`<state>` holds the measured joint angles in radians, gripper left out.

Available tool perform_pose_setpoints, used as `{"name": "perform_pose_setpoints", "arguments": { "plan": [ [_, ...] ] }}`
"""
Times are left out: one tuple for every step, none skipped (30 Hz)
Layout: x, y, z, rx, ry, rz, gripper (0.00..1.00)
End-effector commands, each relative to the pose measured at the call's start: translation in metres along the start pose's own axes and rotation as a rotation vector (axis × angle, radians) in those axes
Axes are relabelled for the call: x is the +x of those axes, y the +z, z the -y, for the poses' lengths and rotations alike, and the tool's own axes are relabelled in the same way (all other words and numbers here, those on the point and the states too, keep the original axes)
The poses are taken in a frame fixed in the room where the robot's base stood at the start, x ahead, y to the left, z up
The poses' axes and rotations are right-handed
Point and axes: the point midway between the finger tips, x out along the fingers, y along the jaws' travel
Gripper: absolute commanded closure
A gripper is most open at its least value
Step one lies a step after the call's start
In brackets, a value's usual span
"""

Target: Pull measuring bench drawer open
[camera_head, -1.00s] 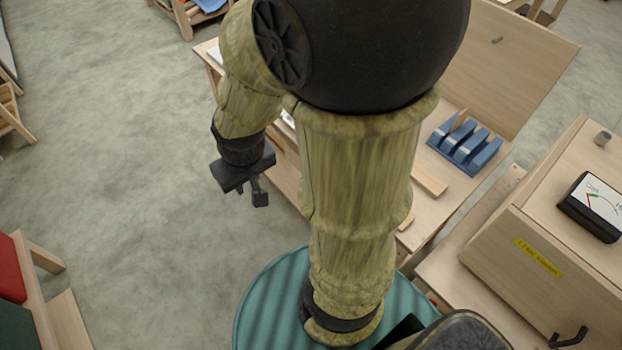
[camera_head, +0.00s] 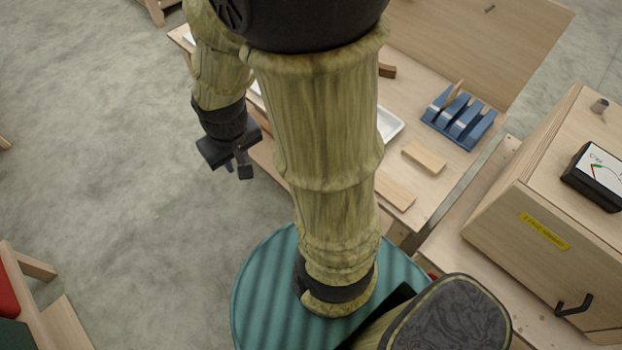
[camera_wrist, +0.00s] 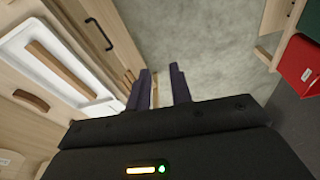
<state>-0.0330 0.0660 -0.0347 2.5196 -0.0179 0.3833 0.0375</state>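A light wooden bench (camera_head: 425,200) stands behind my arm, partly hidden by it; I take it as the measuring bench. In the wrist view, a black bar handle (camera_wrist: 98,33) is on the bench's wooden front, left of my fingers. No drawer gap shows there. My gripper (camera_head: 240,168) hangs beside the bench's left side in the head view. In the wrist view its two dark fingers (camera_wrist: 161,88) are apart, with floor and a thin wooden edge between them. It is empty and does not touch the handle.
The bench carries a white tray (camera_wrist: 55,65), wooden blocks (camera_head: 424,157) and a blue rack (camera_head: 458,117). A wooden cabinet (camera_head: 510,230) with a black handle (camera_head: 573,305) and a meter (camera_head: 596,178) stands at right. Grey floor (camera_head: 110,150) is clear at left.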

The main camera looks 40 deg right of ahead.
Motion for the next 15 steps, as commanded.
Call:
{"name": "perform_pose_setpoints", "arguments": {
  "plan": [
    [0.023,-0.001,0.000,0.005,0.009,0.038,0.78],
    [0.033,-0.002,-0.001,0.013,0.016,0.060,0.78],
    [0.049,-0.003,-0.002,0.022,0.028,0.094,0.78],
    [0.060,-0.004,-0.004,0.032,0.040,0.119,0.78],
    [0.073,-0.004,-0.005,0.038,0.054,0.147,0.78],
    [0.090,-0.005,-0.007,0.049,0.075,0.184,0.78],
    [0.102,-0.006,-0.009,0.058,0.092,0.209,0.78],
    [0.114,-0.006,-0.011,0.064,0.111,0.236,0.78],
    [0.130,-0.007,-0.013,0.075,0.139,0.268,0.78],
    [0.142,-0.007,-0.015,0.082,0.161,0.292,0.78],
    [0.154,-0.008,-0.018,0.088,0.185,0.315,0.78],
    [0.170,-0.007,-0.021,0.096,0.219,0.345,0.78],
    [0.181,-0.007,-0.024,0.101,0.245,0.367,0.78],
    [0.193,-0.008,-0.026,0.106,0.274,0.386,0.78],
    [0.208,-0.007,-0.030,0.112,0.314,0.412,0.78]
  ]
}}
